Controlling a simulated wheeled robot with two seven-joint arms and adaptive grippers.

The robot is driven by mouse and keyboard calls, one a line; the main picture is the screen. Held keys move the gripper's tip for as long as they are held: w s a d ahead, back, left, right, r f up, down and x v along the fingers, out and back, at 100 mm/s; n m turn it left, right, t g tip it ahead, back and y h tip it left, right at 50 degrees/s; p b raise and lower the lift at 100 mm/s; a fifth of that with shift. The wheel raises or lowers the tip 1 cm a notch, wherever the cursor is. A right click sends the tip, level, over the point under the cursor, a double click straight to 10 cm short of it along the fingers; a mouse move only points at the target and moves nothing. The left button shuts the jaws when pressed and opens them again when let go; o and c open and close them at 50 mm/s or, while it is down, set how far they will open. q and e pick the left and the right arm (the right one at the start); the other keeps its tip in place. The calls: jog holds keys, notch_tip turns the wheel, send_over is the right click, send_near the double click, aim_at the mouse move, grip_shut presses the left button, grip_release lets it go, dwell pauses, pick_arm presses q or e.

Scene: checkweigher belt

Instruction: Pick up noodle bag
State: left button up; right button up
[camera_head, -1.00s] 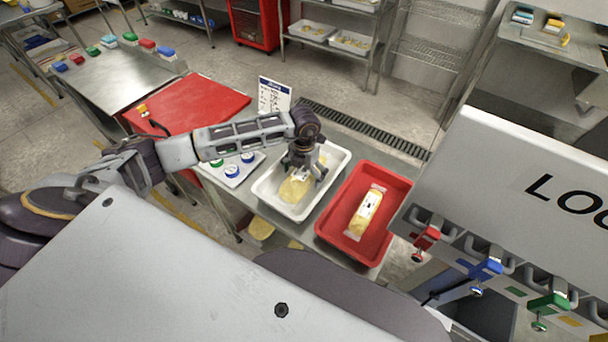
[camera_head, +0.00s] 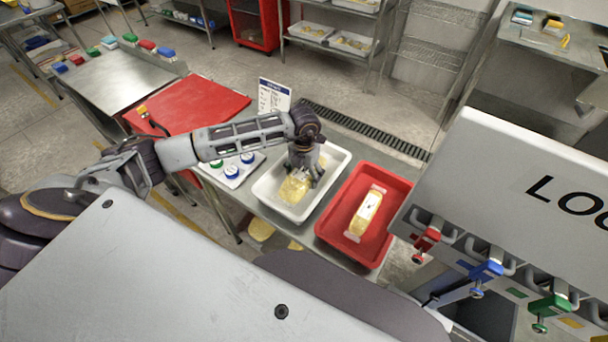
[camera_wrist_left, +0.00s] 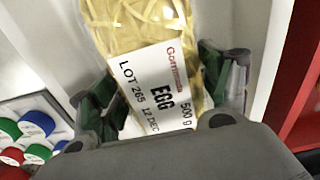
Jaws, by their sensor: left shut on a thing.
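A noodle bag (camera_head: 295,188) with yellow egg noodles lies in the white tray (camera_head: 265,190) in the head view. In the left wrist view, the bag (camera_wrist_left: 140,28) shows its white label reading EGG, 500 g and a lot number. My left gripper (camera_head: 302,178) reaches down into the white tray from above and is shut on this bag. In the left wrist view, its dark green finger pads are on both sides of the bag's label end. I cannot tell whether the bag is clear of the tray floor. My right gripper is not in view.
A second noodle bag (camera_head: 366,213) lies in the red tray (camera_head: 388,238), just right of the white tray. Left of the white tray is a small tray with green and blue round caps (camera_head: 232,171). A paper sign (camera_head: 273,97) stands behind. A white panel with coloured locks (camera_head: 530,180) is at the right.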

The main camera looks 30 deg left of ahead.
aim_at(304, 170)
pick_arm(q)
jog(key=shift+r+b, duration=0.65)
jog(key=shift+r, duration=4.3)
jog(key=shift+s+f, duration=0.1)
jog(key=shift+s, duration=0.05)
